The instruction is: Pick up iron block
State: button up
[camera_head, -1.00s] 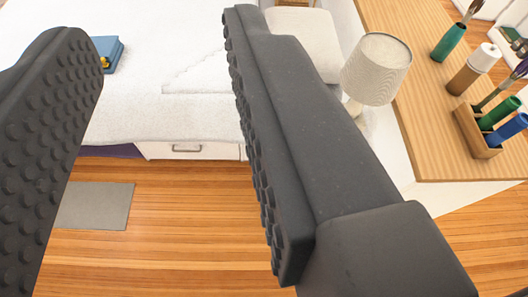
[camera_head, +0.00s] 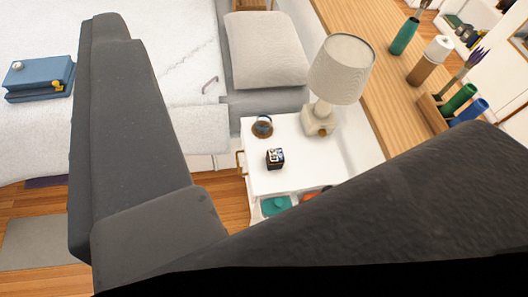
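A small dark cube-shaped block (camera_head: 275,158) with pale patches on its faces sits on the white nightstand (camera_head: 300,172), near its middle. It is the only block-like thing I see, but I cannot tell its material. One dark finger of my gripper (camera_head: 112,60) stands at the left of the view, left of the nightstand and apart from the block. The other finger cannot be made out, so the gap between them is hidden. Nothing is seen held.
A lamp (camera_head: 342,72) and a small round brown-and-blue item (camera_head: 262,126) share the nightstand top. A teal item (camera_head: 277,205) lies below. The bed (camera_head: 165,60) with a pillow (camera_head: 266,50) is behind left. A wooden desk (camera_head: 375,55) with holders is at right.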

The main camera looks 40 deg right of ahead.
aim_at(275, 160)
jog(key=i, duration=0.85)
jog(key=z, duration=0.05)
